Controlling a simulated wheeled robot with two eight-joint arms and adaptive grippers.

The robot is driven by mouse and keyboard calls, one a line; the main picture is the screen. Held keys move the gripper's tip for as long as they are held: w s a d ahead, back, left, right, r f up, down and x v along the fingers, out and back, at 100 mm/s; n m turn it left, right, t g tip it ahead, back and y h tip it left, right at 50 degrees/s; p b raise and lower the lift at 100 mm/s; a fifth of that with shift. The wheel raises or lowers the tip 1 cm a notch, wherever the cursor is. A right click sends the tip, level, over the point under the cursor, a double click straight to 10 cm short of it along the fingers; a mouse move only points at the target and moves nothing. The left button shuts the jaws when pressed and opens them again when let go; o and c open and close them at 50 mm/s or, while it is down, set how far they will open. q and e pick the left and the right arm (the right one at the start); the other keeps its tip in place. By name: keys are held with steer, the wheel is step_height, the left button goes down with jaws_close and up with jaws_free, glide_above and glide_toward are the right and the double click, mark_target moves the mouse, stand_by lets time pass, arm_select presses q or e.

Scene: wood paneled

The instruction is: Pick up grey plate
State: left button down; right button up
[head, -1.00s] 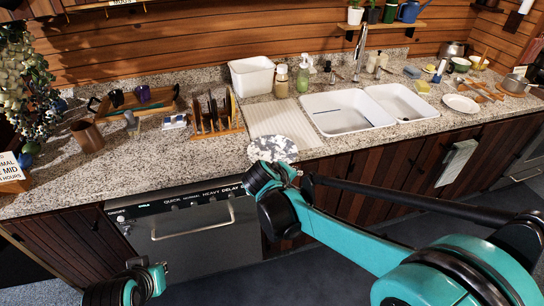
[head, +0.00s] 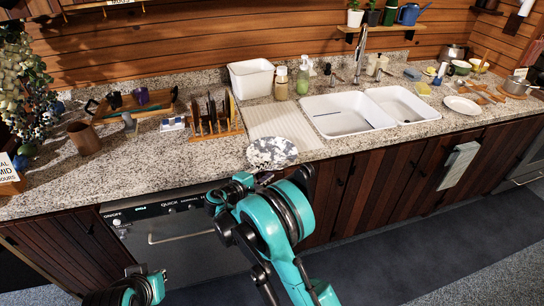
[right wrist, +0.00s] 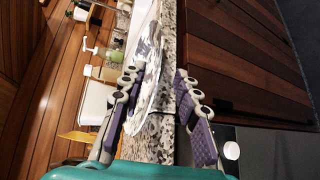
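The grey plate (head: 272,152) has a mottled grey and white surface. It lies at the counter's front edge, just left of the sink, with its rim at or slightly over the edge. In the right wrist view the plate (right wrist: 150,62) shows edge-on, ahead of and between the fingers. My right gripper (right wrist: 157,76) is open, one finger on each side of the plate's rim level; I cannot tell whether either touches it. In the head view my right arm is below the plate and hides the fingers. Only part of my left arm shows at the lower left.
The ribbed drainboard (head: 284,124) and white sink (head: 345,112) adjoin the plate. A plate rack (head: 214,128) stands to its left. A white plate (head: 462,104) lies at the far right. The dishwasher (head: 180,250) is below the counter.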

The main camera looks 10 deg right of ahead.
mark_target(276, 165)
steer(key=b+x, duration=0.1)
steer(key=x, duration=0.3)
steer(key=shift+w, duration=0.25)
jaws_close()
steer(key=shift+r, duration=0.15)
